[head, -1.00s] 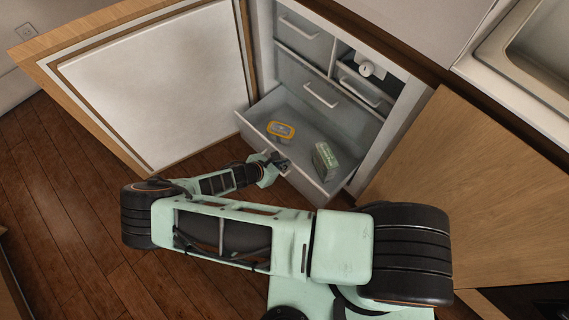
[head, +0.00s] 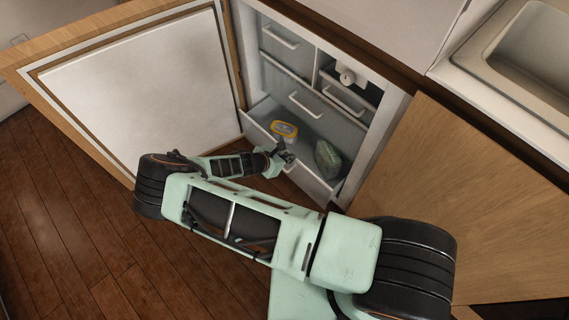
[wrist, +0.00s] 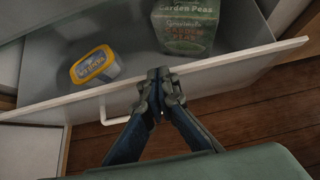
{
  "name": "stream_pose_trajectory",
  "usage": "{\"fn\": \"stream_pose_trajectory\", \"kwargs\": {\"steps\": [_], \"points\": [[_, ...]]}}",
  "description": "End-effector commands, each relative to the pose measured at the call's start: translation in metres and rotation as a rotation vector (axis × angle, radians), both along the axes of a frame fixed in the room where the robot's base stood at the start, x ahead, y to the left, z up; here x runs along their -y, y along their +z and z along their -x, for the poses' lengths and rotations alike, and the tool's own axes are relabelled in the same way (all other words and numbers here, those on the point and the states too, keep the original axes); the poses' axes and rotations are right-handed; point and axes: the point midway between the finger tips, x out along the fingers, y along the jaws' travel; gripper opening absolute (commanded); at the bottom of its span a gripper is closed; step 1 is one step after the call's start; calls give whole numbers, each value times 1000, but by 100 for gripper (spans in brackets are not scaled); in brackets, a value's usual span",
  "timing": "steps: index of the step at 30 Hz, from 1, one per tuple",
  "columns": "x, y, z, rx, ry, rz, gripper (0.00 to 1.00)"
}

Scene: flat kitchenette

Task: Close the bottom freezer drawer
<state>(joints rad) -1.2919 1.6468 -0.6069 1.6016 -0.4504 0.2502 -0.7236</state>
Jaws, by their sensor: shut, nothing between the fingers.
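The bottom freezer drawer (head: 305,183) is partly out of the cabinet in the head view. In the wrist view its front rim (wrist: 245,78) runs across the picture, with a handle (wrist: 113,119) below it. A yellow tub with a grey-white label (head: 285,129) and a green garden peas box (head: 327,158) are inside; both also show in the wrist view, as the tub (wrist: 94,68) and the box (wrist: 186,26). My gripper (head: 284,154) is shut and empty at the drawer's front. In the wrist view its fingertips (wrist: 158,78) overlap the rim, right of the handle; I cannot tell whether they touch.
The open fridge door (head: 140,95) stands at the left. Closed drawers (head: 304,103) and a small compartment with a white item (head: 347,77) are above. A wooden cabinet panel (head: 470,190) is at the right, with a sink (head: 530,60) above. Wooden floor (head: 70,230) is free at the left.

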Motion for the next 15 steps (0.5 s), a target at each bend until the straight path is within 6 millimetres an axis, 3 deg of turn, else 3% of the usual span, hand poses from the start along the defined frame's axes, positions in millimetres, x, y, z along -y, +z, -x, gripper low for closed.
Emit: {"fn": "stream_pose_trajectory", "kwargs": {"steps": [9,15], "points": [[40,-1,-44,1,-4,0,0],[53,-1,-59,0,-1,-1,0]]}}
